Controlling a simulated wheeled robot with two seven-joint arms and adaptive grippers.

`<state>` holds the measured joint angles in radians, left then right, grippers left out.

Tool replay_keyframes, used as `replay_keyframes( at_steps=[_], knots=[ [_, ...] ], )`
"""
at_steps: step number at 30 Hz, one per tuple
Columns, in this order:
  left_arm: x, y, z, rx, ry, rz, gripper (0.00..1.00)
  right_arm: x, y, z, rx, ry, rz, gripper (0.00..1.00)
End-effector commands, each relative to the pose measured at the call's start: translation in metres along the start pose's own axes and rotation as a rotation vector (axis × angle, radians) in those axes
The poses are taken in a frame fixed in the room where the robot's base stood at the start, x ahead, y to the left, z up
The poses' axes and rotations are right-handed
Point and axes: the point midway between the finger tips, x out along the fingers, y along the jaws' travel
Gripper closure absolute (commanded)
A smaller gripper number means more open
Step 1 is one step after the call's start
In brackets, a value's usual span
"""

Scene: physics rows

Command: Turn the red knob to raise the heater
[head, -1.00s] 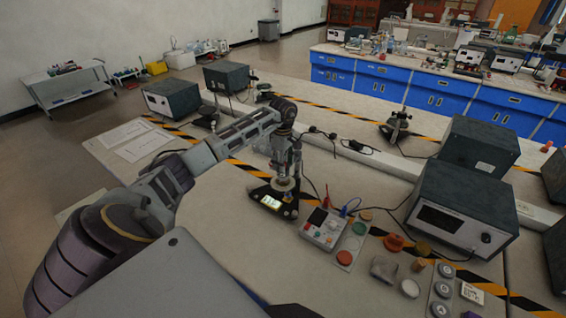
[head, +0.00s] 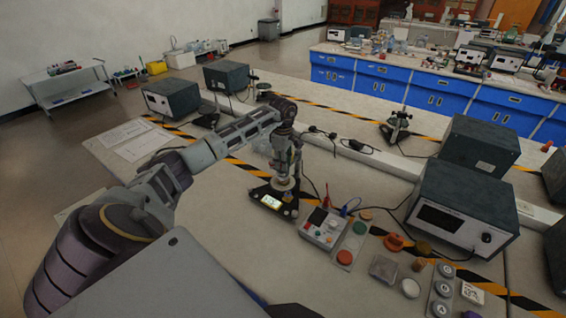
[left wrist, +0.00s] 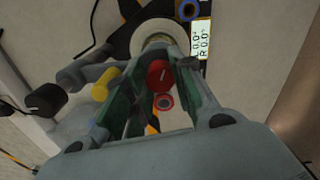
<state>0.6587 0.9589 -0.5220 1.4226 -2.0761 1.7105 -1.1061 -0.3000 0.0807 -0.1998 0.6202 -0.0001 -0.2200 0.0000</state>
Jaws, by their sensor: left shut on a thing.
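The red knob (left wrist: 160,76) has a pale line on its top and sits between the finger pads of my left gripper (left wrist: 150,88) in the left wrist view. The fingers are shut on it. In the head view my left gripper (head: 285,168) points down over a small stand with a dark base (head: 264,191), and hides the knob there. I cannot tell which part is the heater. My right gripper is not in view.
A blue knob (left wrist: 187,10), a yellow knob (left wrist: 104,85) and a black knob (left wrist: 45,100) are near the fingers. A control box (head: 322,228) stands right of the stand. A large dark instrument (head: 462,205) is farther right.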

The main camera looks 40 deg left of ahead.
Motion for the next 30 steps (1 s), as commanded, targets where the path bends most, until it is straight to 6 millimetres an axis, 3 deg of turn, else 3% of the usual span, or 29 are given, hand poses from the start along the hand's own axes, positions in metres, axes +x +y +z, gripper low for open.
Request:
replay_keyframes(
  at_steps=[30],
  knots=[
    [-0.0007,0.0012,-0.0004,-0.727,0.0,0.003,0.99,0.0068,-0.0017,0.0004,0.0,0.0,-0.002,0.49]
  ],
)
